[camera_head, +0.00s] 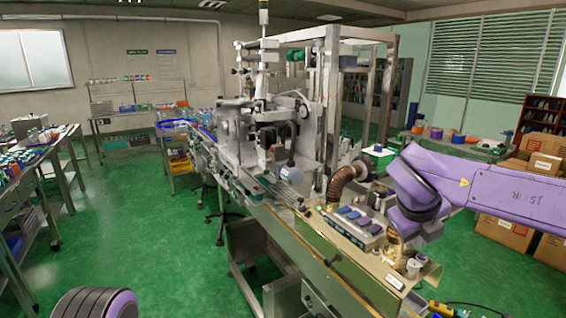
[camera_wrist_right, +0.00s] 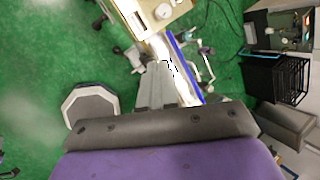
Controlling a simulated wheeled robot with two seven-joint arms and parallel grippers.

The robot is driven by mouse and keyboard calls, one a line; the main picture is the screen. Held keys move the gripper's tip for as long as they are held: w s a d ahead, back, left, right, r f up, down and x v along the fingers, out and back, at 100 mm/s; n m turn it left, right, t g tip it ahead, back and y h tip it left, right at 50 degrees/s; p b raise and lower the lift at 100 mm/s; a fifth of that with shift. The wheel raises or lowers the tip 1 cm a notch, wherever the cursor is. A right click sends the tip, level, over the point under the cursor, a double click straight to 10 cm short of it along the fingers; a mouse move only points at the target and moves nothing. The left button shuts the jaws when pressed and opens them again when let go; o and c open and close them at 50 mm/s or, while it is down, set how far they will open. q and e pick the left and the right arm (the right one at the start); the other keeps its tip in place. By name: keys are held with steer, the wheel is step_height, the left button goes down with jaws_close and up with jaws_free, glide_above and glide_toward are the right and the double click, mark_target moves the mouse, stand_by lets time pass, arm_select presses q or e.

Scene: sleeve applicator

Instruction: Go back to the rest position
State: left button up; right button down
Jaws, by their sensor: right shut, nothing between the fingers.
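My right arm (camera_head: 470,190), purple, comes in from the right in the head view. Its wrist is bent down over the right end of the sleeve applicator (camera_head: 275,135), and the fingers are hard to make out there. In the right wrist view my right gripper (camera_wrist_right: 157,72) shows as two grey fingers pressed together, with nothing between them. Part of the machine lies beyond the fingertips. Only a rounded dark and purple piece of my left arm (camera_head: 95,303) shows at the bottom left of the head view; the left gripper is out of view.
A panel with blue and purple blocks (camera_head: 360,220) and a brown hose (camera_head: 345,182) stand close to my right wrist. Cardboard boxes (camera_head: 505,232) are stacked at the right. A workbench (camera_head: 30,185) stands at the left. Green floor (camera_head: 140,240) is clear between bench and machine.

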steer(key=f+n+t+h+b, duration=0.1)
steer(key=f+n, duration=0.2)
steer(key=f, duration=0.4)
steer(key=w+f+n+t+h+b, duration=0.1)
steer(key=f+n+t, duration=0.1)
steer(key=f+n, duration=0.2)
steer(key=f+n+t+h+b, duration=0.1)
steer(key=f+n, duration=0.2)
steer(key=f, duration=0.8)
steer(key=shift+w+b, duration=0.35)
steer(key=shift+w, duration=0.05)
steer(key=s+f+n+y+b, duration=0.2)
steer(key=s+f+n, duration=0.5)
steer(key=f, duration=0.6)
steer(key=s+f+n+y+b, duration=0.25)
steer(key=s+f+n, duration=0.25)
steer(key=s+f, duration=0.6)
steer(key=s+d+f+n+g+b, duration=0.1)
steer(key=s+f+n+g+b, duration=0.1)
steer(key=s+f, duration=0.4)
steer(key=s+d+f+n+g+b, duration=0.2)
steer(key=s+f+g, duration=0.1)
steer(key=s+f, duration=0.4)
steer(key=s, duration=0.3)
steer(key=shift+d+n+h, duration=0.3)
steer(key=shift+h, duration=0.05)
